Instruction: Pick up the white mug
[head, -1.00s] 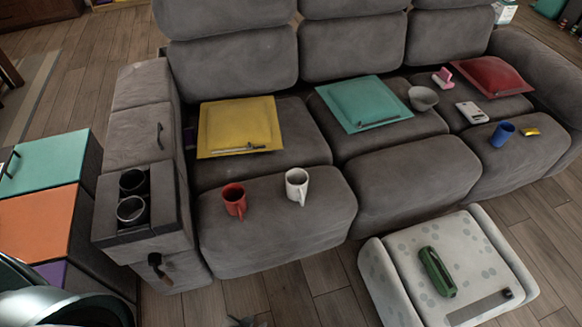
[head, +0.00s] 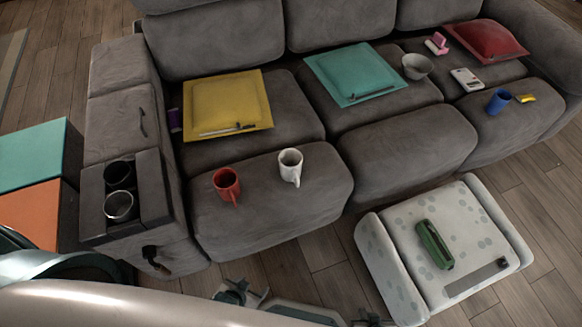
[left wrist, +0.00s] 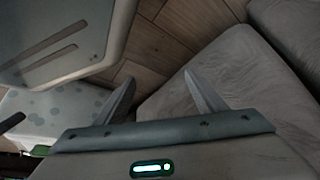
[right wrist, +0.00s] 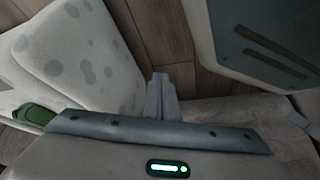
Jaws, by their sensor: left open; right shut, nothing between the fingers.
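The white mug (head: 290,165) stands upright on the front of the left sofa seat (head: 262,222), its handle toward the lower right. A red mug (head: 226,184) stands to its left, apart from it. My left gripper (head: 241,292) is low in front of the seat, well short of the white mug; in the left wrist view its two fingers (left wrist: 164,98) are spread and empty. My right gripper (head: 371,318) is at the bottom edge of the head view; in the right wrist view its fingers (right wrist: 162,97) are together with nothing between. Neither wrist view shows the white mug.
A spotted light footstool (head: 455,245) with a green object (head: 435,244) stands to the right. A console with cup holders (head: 119,205) borders the seat at left. Yellow (head: 227,103) and teal (head: 354,72) cushions lie behind the mugs. Bare wood floor shows before the sofa.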

